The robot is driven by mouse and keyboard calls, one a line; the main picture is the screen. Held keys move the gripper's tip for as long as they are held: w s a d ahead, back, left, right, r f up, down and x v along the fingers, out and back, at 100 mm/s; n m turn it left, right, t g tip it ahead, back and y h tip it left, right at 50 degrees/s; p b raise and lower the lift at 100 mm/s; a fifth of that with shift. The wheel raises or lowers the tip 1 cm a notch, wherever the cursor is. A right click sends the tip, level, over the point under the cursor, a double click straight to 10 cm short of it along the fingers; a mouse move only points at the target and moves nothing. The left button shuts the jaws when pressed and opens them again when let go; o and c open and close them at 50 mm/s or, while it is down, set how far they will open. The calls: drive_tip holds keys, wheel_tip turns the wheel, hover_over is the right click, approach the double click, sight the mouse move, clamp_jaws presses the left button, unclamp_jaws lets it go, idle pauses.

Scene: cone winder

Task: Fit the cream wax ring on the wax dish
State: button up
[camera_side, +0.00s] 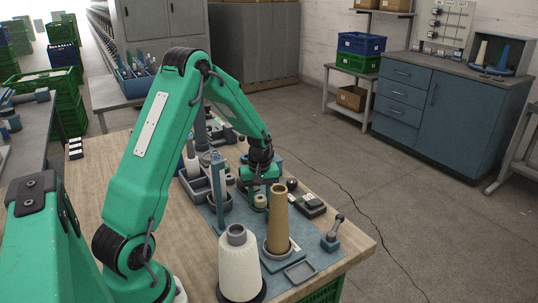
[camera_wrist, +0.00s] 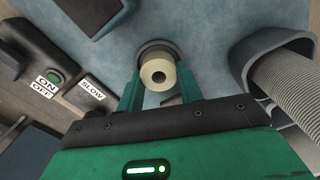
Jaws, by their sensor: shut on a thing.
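The cream wax ring (camera_wrist: 159,75) is between the two fingertips of my gripper (camera_wrist: 159,88) in the wrist view, with its hole facing the camera. In the side view my gripper (camera_side: 259,180) points down, and the cream ring (camera_side: 260,199) shows just under it. A dark round dish (camera_wrist: 153,46) shows behind the ring in the wrist view, its far rim peeking out beyond the ring. The ring overlaps the dish in the picture; I cannot tell whether they touch or how well they are centred. The rest of the dish is hidden by the ring and fingers.
A switch box (camera_wrist: 67,80) with ON, OFF and SLOW labels is left of the gripper in the wrist view. A ribbed grey hose (camera_wrist: 288,88) is at right. A brown cone (camera_side: 278,220) and a cream yarn cone (camera_side: 239,265) stand nearer the side camera. A blue post (camera_side: 218,190) stands left of my gripper.

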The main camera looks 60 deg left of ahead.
idle(0.4)
drive_tip(key=o, duration=1.5)
drive_tip(key=shift+r, duration=0.15)
drive_tip(key=shift+r, duration=3.85)
drive_tip(key=shift+d+r, duration=0.1)
